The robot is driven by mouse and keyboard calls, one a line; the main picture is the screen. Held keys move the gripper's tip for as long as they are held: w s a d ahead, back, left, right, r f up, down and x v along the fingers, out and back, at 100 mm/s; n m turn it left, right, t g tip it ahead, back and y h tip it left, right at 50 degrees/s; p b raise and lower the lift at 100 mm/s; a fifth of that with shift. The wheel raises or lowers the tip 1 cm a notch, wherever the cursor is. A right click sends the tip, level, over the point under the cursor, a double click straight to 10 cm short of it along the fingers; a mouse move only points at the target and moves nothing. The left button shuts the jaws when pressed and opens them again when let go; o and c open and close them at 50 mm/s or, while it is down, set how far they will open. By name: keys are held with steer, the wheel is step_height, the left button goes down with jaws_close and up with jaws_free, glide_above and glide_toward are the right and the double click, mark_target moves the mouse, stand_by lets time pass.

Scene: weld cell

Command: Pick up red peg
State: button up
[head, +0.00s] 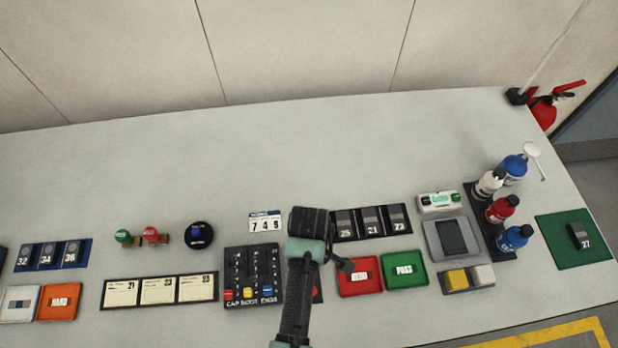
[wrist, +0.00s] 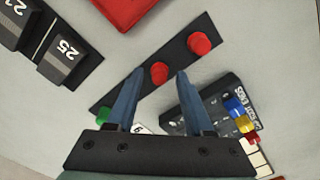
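In the wrist view, a dark strip carries a red round-topped peg (wrist: 159,72) near its middle, another red peg (wrist: 199,43) toward its upper right end and a green peg (wrist: 103,115) at its lower left. My gripper (wrist: 159,74) is open, with the middle red peg showing between its fingertips; I cannot tell their height above it. A smaller red piece (wrist: 250,138) sits beside a yellow and a blue one on a black panel; in the head view it is at the panel's left (head: 229,293). My arm hides most of the strip in the head view.
A red tray (head: 343,288) and a green PASS tray (head: 405,285) lie right of my arm. A black rack (head: 373,236) with numbered blocks is behind them. Bottles (head: 501,210) stand farther right. The back of the table is clear.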

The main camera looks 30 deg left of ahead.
jaws_close()
steer(key=shift+r, duration=0.1)
